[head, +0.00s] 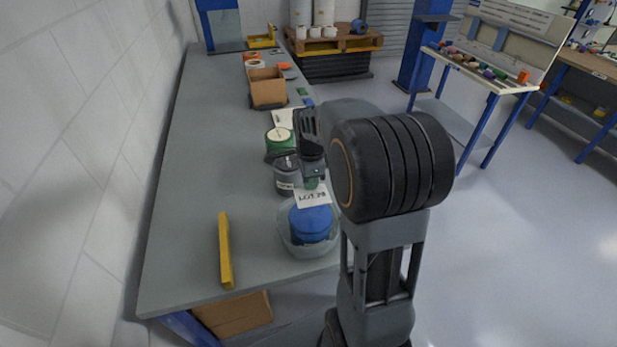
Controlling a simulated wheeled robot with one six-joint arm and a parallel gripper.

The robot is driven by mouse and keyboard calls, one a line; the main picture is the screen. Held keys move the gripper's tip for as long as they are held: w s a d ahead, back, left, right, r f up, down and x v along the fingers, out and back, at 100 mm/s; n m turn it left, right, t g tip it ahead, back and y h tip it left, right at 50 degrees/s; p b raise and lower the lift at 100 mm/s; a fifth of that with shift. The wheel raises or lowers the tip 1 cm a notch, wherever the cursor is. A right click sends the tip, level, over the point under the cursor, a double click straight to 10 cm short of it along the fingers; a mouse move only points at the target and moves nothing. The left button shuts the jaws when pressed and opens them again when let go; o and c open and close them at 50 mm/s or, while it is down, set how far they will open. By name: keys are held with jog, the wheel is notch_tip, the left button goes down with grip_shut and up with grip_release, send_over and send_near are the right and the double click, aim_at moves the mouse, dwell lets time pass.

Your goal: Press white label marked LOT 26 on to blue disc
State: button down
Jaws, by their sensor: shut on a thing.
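The white label (312,198), with dark lettering that looks like LOT 26, hangs below my gripper (312,178). My gripper is shut, and the label is at its tips with a bit of green just above the label. The blue disc (311,224) sits in a grey, see-through round dish (297,248) near the bench's right edge. The label overlaps the far part of the disc in the picture. I cannot tell whether the label touches the disc or is above it.
A dark grey labelled roller (286,174) and a green roller (279,140) stand behind the disc on the grey bench (190,200). A yellow bar (225,250) lies to the left. A cardboard box (267,88) stands farther back. The bench's left side is clear.

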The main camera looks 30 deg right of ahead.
jog(key=shift+s+f+b, duration=0.1)
jog(key=shift+f+b, duration=2.8)
jog(key=shift+f, duration=1.2)
jog(key=shift+a, duration=0.15)
jog(key=shift+f, duration=0.25)
jog(key=c, duration=1.2)
grip_release()
jog(key=shift+o, duration=0.4)
jog(key=o, duration=0.4)
jog(key=shift+r, duration=0.25)
